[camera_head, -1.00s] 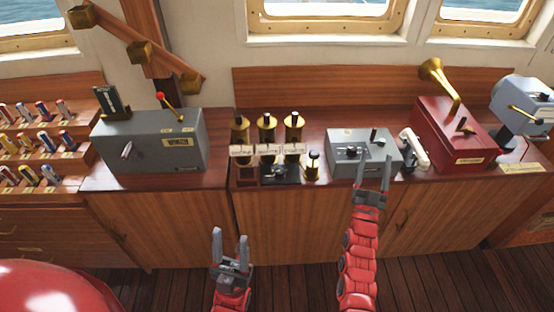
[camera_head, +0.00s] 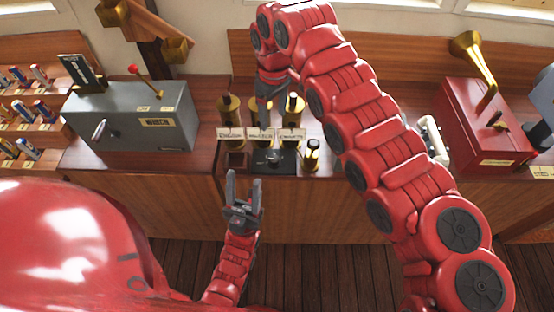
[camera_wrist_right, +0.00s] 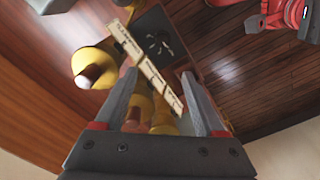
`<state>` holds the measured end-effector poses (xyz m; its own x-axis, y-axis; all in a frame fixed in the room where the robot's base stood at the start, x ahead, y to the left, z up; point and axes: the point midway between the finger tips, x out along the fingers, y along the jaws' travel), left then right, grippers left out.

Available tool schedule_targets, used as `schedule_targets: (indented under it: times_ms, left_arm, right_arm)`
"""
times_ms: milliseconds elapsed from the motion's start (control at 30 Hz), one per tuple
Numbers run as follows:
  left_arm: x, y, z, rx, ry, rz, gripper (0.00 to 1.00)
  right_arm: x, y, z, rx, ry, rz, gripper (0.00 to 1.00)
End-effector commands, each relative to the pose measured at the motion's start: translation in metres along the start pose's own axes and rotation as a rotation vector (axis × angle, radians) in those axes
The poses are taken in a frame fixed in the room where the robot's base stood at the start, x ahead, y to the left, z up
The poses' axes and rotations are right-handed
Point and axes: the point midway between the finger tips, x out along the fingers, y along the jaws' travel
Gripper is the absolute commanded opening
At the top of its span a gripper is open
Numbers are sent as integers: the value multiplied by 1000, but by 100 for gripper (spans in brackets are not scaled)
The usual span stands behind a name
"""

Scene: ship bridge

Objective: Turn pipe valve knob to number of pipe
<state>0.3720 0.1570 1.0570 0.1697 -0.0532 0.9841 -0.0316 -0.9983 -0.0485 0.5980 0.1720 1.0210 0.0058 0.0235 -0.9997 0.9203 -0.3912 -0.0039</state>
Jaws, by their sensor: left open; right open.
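Several brass pipes with pale name labels stand on the wooden counter: the left pipe (camera_head: 230,113) and right pipe (camera_head: 293,112) show, while the middle one is mostly behind my right gripper. In front is a black plate (camera_head: 288,163) with a dark knob (camera_head: 273,156); the knob also shows in the right wrist view (camera_wrist_right: 159,45). My right gripper (camera_head: 265,118) is open above the middle pipe. In its wrist view, the open fingers (camera_wrist_right: 158,76) flank the label row (camera_wrist_right: 146,66) and brass pipes below. My left gripper (camera_head: 244,178) is open and empty, in front of the counter.
A short brass cylinder (camera_head: 311,156) stands right of the black plate. A grey lever box (camera_head: 130,118) stands left, a red box with a brass horn (camera_head: 490,120) right.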

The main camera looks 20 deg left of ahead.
Motion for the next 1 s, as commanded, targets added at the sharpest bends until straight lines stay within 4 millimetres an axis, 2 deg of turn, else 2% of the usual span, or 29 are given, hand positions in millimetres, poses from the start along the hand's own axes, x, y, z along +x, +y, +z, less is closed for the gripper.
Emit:
schedule_targets:
  times_ms: [67, 167, 267, 700, 900, 1000]
  left_arm:
    - [-5, 0, 1, 0, 0, 0, 50]
    - [-1, 0, 0, 0, 1, 0, 50]
    - [4, 0, -1, 0, 1, 0, 50]
    - [29, -1, -5, 0, 1, 0, 50]
    - [31, -2, -5, 0, 1, 0, 50]
    - [32, -2, -6, 0, 1, 0, 50]
  right_arm:
    - [5, -3, 6, -8, -28, -1, 72]
    - [12, -4, 8, -9, -36, -3, 72]
    - [27, -4, 8, -8, -34, -3, 72]
    - [131, -6, 9, -9, -31, -6, 72]
    - [162, -5, 8, -9, -25, -3, 72]
    - [171, -4, 10, -8, -27, -2, 72]
